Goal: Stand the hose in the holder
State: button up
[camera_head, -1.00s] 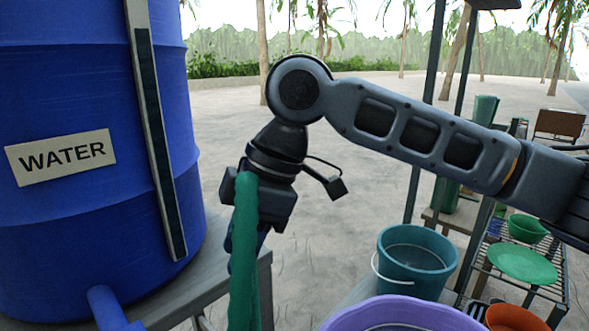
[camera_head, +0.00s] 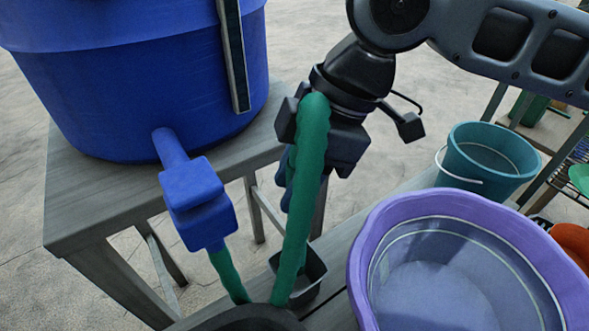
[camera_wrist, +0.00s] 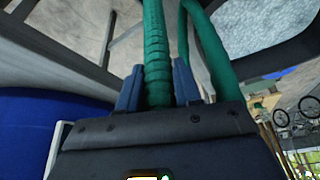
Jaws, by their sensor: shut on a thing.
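The green hose (camera_head: 295,235) hangs from the blue tap (camera_head: 198,203) of the water barrel, loops low and rises to my gripper (camera_head: 298,170). My gripper is shut on the hose; in the wrist view its two blue fingers (camera_wrist: 157,88) stand on either side of the ribbed green hose (camera_wrist: 155,45). A small dark grey open box (camera_head: 313,275), which looks like the holder, sits on the bench below my gripper, partly behind the hose. I cannot see the hose's bottom bend, hidden by a dark round shape. The hose is outside the box's visible opening.
The blue barrel (camera_head: 125,85) stands on a grey wooden stand (camera_head: 75,200) at left. A big purple tub (camera_head: 372,235) fills the lower right, with a teal bucket (camera_head: 465,180) behind it. An orange bowl (camera_head: 572,240) and shelving stand at far right.

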aim_at(294, 220)
jog(key=shift+f+b, duration=1.95)
jog(key=shift+f, duration=2.05)
jog(key=o, duration=1.8)
jog(key=shift+c, duration=0.2)
jog(key=s+p+v, duration=0.1)
jog(key=p+v, duration=0.7)
jog(key=v, duration=0.3)
jog(key=shift+w+a, duration=0.35)
jog(key=shift+w, duration=0.05)
